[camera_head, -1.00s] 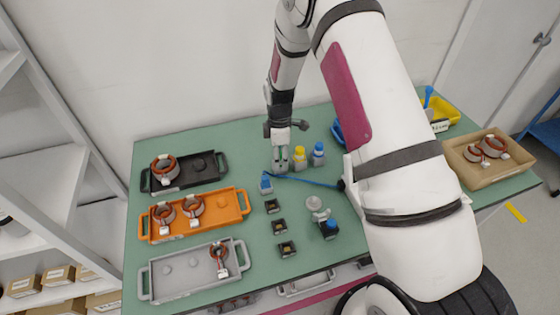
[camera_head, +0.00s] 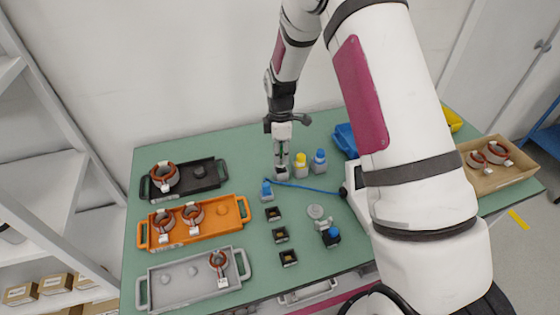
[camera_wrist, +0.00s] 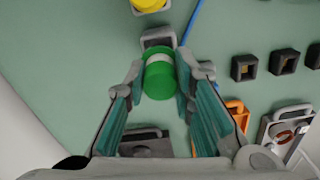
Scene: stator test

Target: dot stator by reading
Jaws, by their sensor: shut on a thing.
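My gripper (camera_head: 281,158) is shut on a green bottle (camera_wrist: 159,80) with a white band, seen between the fingertips in the wrist view. A grey holder (camera_wrist: 158,38) shows just beyond it; I cannot tell whether the bottle is clear of it. A yellow-capped bottle (camera_head: 300,160) and a blue-capped bottle (camera_head: 319,157) stand to the right. Copper-wound stators with white tags lie in trays: one in the black tray (camera_head: 207,187), two in the orange tray (camera_head: 233,228), one in the grey tray (camera_head: 190,295). A blue probe (camera_head: 267,188) with a blue cable stands in front.
Several small black sockets (camera_head: 280,235) run down the green table (camera_head: 240,160). A grey round stand (camera_head: 316,211) and a blue-topped item (camera_head: 331,236) are right of them. A tan box (camera_head: 500,178) with two stators is at far right, partly behind my arm.

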